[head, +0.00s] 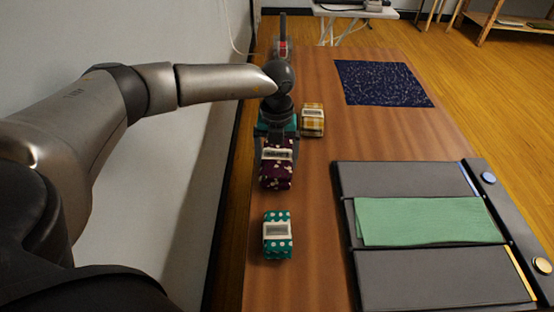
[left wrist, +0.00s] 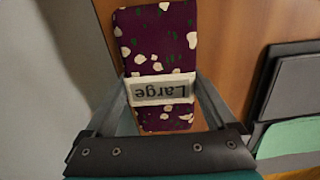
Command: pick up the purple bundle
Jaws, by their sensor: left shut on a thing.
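The purple bundle (head: 276,174), dark with pale flower spots and a white band, is toward the left side of the wooden table in the head view. My left gripper (head: 277,150) is over it, pointing down, and is shut on it. In the left wrist view the purple bundle (left wrist: 158,42) sits between the two fingers, which press its sides at the band reading "Large". I cannot tell whether it touches the table or is slightly raised. My right gripper is not in view.
A teal dotted bundle (head: 277,242) lies nearer, and a yellow plaid bundle (head: 312,121) lies just beyond to the right. A dark folding board (head: 400,180) holds a green cloth (head: 425,220). A navy patterned cloth (head: 382,83) lies farther back. A wall (head: 190,170) borders the left.

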